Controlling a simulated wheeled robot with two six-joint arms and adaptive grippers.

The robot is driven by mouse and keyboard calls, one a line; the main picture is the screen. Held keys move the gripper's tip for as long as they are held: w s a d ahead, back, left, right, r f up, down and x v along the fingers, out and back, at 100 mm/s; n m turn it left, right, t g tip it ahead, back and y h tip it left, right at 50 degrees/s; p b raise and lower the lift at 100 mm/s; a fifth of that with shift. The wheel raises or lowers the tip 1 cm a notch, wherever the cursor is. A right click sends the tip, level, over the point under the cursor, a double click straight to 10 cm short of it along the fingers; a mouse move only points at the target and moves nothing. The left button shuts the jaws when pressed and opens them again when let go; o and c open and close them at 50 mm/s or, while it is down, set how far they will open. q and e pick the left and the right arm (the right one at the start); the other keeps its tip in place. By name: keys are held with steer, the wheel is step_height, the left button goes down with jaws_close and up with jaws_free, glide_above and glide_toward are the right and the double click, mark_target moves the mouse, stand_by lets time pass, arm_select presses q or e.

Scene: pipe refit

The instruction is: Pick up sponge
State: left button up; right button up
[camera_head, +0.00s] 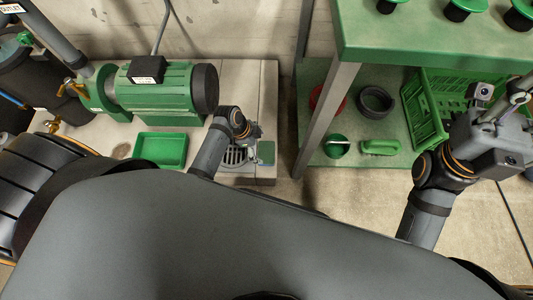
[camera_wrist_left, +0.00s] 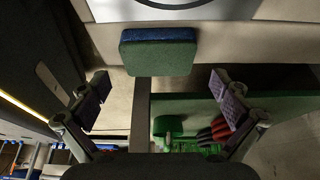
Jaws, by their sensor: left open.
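The sponge (camera_wrist_left: 158,52), green with a blue layer, lies near the edge of a pale plinth in the left wrist view. In the head view the sponge (camera_head: 266,152) shows as a small green block just right of a drain grate. My left gripper (camera_wrist_left: 162,100) is open and empty, its two fingers spread wide with the sponge beyond them, not between them. In the head view my left gripper (camera_head: 252,132) is small and partly hidden by its own wrist, close to the sponge. My right gripper (camera_head: 518,98) is at the right edge, its fingers unclear.
The drain grate (camera_head: 236,156) and a green tray (camera_head: 160,149) are on the plinth beside a green pump (camera_head: 160,90).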

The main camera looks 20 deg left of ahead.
mark_target(265, 152)
arm_select(q)
steer(key=b+x, duration=0.3)
steer(key=x, duration=0.1)
steer(key=shift+d+f, duration=0.2)
steer(key=shift+f, duration=0.15)
steer(key=shift+r, duration=0.1)
steer(key=c, duration=0.5)
steer(key=shift+o, duration=0.2)
steer(key=shift+s, duration=0.1)
step_height(265, 152, up, 9)
steer(key=p, duration=0.6)
steer(key=shift+r, duration=0.1)
steer(key=shift+r+p, duration=0.35)
steer(key=shift+r, duration=0.1)
